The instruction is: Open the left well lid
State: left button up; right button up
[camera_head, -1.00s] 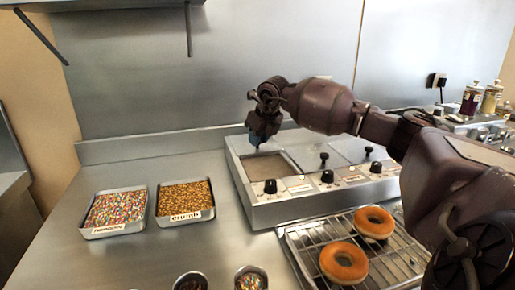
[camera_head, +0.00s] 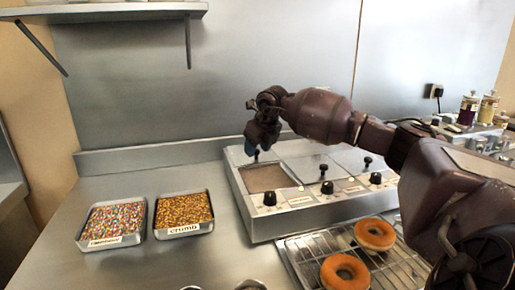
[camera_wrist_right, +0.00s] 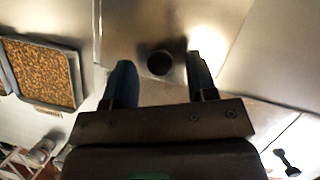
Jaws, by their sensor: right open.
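The glaze station (camera_head: 300,212) has a row of wells. The middle lid's knob (camera_head: 323,169) and right lid's knob (camera_head: 368,161) stand mid-lid. My left gripper is not in view.
Sprinkle tray (camera_head: 112,240) and crumb tray (camera_head: 183,228) stand left of the station. A wire rack (camera_head: 310,262) with two donuts (camera_head: 345,272) (camera_head: 375,234) lies in front. Dials (camera_head: 270,199) line the station's front.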

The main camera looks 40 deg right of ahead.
jog(key=p+v, duration=0.1)
jog(key=v, duration=0.9)
jog(key=shift+r, duration=0.15)
jog(key=shift+s, duration=0.1)
